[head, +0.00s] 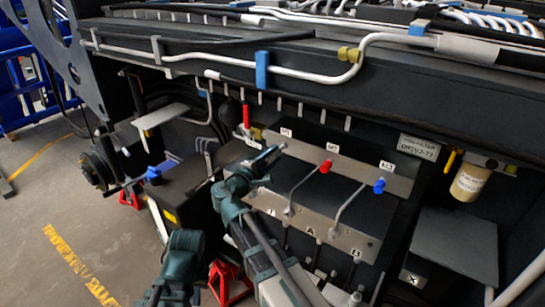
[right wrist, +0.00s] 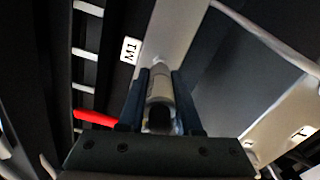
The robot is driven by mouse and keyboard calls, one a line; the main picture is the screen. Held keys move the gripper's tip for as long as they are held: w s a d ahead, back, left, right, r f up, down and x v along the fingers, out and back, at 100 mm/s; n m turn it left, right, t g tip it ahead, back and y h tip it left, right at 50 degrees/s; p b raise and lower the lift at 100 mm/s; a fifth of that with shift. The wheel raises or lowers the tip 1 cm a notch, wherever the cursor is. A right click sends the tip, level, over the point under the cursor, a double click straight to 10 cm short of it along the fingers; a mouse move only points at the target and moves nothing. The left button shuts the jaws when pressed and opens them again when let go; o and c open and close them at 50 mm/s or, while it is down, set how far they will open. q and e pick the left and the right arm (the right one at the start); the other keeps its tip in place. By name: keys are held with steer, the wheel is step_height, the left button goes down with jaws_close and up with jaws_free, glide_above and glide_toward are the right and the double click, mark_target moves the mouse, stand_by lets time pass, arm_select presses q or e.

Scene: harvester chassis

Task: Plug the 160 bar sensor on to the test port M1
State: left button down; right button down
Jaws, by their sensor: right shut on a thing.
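My right gripper (head: 266,160) is at the left end of the metal plate (head: 345,164) with red and blue caps. In the right wrist view its fingers (right wrist: 158,92) are shut on a silver cylindrical sensor (right wrist: 160,84), dark at its near end. The sensor's far end points along the plate, to the right of a white M1 label (right wrist: 130,49). The port under its tip is hidden, so I cannot tell whether they touch. No 160 bar marking is readable. My left arm's dark end (head: 183,248) is low in the head view; its fingers cannot be made out.
A white pipe (head: 220,58) crosses above. Open floor (head: 50,210) lies at the left.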

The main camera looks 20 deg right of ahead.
steer(key=shift+x, duration=1.2)
steer(key=c, duration=0.5)
jaws_free()
steer(key=shift+s, duration=0.1)
